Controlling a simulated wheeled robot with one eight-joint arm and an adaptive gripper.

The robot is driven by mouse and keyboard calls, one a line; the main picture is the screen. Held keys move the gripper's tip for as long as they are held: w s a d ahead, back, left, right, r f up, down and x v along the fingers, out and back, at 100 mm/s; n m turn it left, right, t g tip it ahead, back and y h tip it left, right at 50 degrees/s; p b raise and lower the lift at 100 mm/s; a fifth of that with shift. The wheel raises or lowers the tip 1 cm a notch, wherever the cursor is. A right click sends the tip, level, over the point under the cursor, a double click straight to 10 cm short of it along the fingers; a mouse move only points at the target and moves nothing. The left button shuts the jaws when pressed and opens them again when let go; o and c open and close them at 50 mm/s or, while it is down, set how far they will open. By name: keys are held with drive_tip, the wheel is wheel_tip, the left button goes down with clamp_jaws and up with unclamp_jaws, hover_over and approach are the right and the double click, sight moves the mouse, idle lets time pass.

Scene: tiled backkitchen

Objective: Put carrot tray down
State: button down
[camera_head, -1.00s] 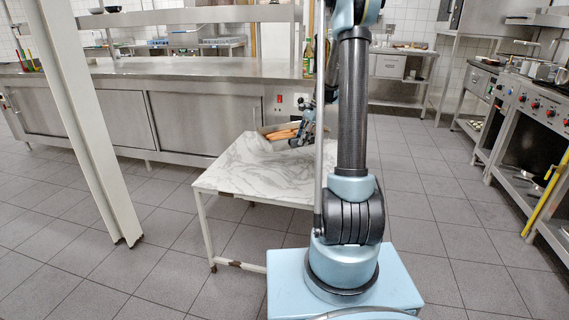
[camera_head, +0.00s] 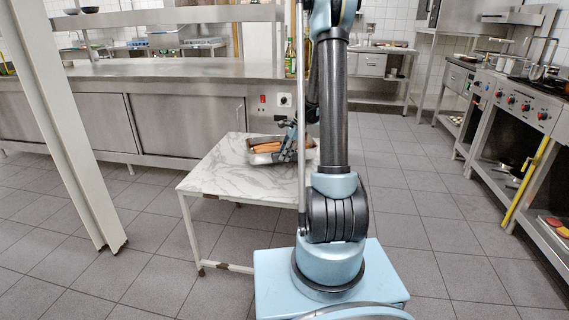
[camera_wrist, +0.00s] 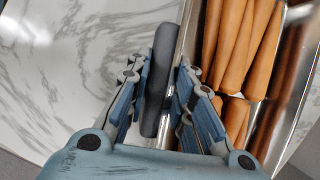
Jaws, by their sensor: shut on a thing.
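The carrot tray (camera_head: 250,158) is a shallow metal tray holding several orange carrots. In the head view it is at the far right part of the marble-topped table (camera_head: 215,172), low over the top or on it; I cannot tell whether it touches. It looks roughly level. My gripper (camera_head: 287,142) is at the tray's right side, partly hidden behind my arm. In the wrist view my gripper (camera_wrist: 162,85) is shut on the tray's edge, with a dark grey upright piece between the fingers. The carrots (camera_wrist: 240,45) lie right of the fingers, within the tray's metal walls (camera_wrist: 300,75).
The table's left and front marble is bare. A long steel counter (camera_head: 150,70) stands behind it. A white post (camera_head: 65,130) rises at the left. A cooking range (camera_head: 515,105) with a yellow rail (camera_head: 525,185) is at the right. The tiled floor between is open.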

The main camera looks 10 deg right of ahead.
drive_tip(key=shift+f, duration=1.95)
drive_tip(key=c, duration=1.4)
unclamp_jaws()
drive_tip(key=shift+r, duration=0.1)
